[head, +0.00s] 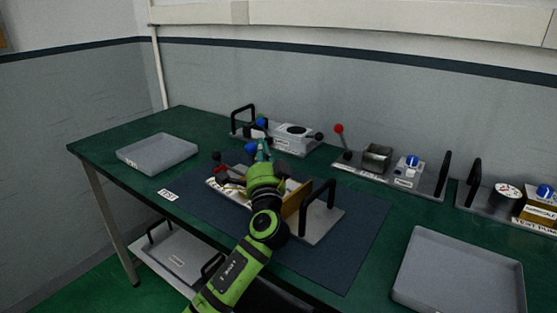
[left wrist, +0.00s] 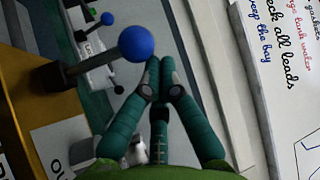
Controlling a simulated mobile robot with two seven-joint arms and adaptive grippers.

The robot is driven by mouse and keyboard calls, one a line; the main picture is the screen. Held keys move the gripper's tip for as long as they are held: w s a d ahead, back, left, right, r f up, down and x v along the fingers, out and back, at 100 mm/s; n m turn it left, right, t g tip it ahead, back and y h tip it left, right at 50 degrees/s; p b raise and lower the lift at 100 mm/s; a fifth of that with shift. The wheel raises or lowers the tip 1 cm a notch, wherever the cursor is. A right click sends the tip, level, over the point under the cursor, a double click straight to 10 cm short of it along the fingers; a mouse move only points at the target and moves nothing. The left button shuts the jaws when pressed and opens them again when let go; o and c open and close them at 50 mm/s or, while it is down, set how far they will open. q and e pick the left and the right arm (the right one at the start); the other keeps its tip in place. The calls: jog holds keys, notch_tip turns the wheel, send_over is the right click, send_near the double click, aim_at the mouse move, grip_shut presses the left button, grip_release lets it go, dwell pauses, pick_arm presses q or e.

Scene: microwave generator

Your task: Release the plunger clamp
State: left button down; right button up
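The unit on the mat has a blue ball handle (head: 251,147) on a dark lever. I take this to be the plunger clamp's handle, though my arm hides much of the unit. In the left wrist view a large blue ball (left wrist: 136,43) sits on a dark rod, just left of the fingertips. My left gripper (head: 262,148) is beside the blue ball in the head view. Its teal fingers (left wrist: 160,66) come together at the tips, with nothing visible between them. Whether they touch the ball is unclear. My right gripper is not in view.
The unit's base plate (head: 322,226) has a black handle and lies on a dark blue mat (head: 352,250). Grey trays lie at left (head: 157,152) and right (head: 458,275). Other units line the back.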

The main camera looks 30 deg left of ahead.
pick_arm(q)
jog(key=shift+s+a+f+b, duration=0.2)
jog(key=shift+s+b, duration=0.2)
jog(key=shift+s, duration=0.35)
dwell(0.3)
